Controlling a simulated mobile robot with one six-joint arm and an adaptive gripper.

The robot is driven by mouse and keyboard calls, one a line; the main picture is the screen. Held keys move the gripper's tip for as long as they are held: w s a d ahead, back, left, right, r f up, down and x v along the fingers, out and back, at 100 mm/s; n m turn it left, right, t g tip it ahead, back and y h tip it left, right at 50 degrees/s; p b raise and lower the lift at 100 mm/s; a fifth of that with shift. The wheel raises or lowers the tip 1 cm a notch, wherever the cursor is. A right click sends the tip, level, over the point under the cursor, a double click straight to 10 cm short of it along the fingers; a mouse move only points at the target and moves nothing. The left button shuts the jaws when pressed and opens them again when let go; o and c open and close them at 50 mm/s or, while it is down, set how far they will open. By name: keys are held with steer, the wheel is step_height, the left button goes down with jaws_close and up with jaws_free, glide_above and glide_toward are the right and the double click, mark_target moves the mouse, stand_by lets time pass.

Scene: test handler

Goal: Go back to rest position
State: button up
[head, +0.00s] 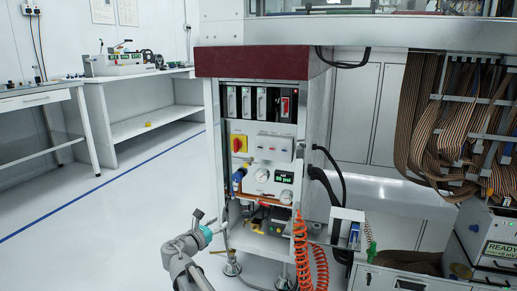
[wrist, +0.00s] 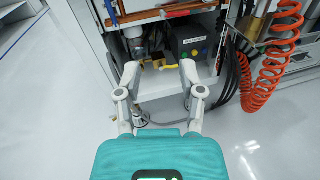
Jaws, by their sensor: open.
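My gripper (wrist: 160,80) is open in the wrist view, with its two grey fingers spread apart and nothing between them. Its teal body fills the bottom of that view. In the head view my gripper (head: 204,217) is at the end of my grey arm, low and just left of the test handler cabinet (head: 212,150). The fingers point toward the cabinet's open lower compartment (wrist: 185,90) and look apart from it, though the exact gap is hard to tell.
Orange coiled hoses (head: 301,250) hang at the cabinet's front right; one also shows in the wrist view (wrist: 270,65). Ribbon cables (head: 430,120) hang at right above a box marked READY (head: 497,250). Workbenches (head: 150,125) stand at back left. The floor (head: 110,220) at left is clear.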

steer(key=s+d+f+m+g+y+p, duration=0.1)
steer(key=s+d+m+g+p, duration=0.35)
steer(key=d+m, duration=0.55)
steer(key=s+d+m+g+y+p, duration=0.1)
steer(key=s+d+m+g+p, duration=0.35)
steer(key=d, duration=0.85)
steer(key=s+d+r+m+g+y+p, duration=0.4)
steer(key=s+d+m+g+y+p, duration=0.25)
steer(key=s+m+p, duration=0.65)
step_height(320, 180, up, 38)
steer(key=w+m+p, duration=0.1)
steer(key=p, duration=3.5)
steer(key=shift+w+d+f+y, duration=0.15)
steer(key=shift+w+d+y, duration=0.2)
steer(key=shift+y, duration=0.1)
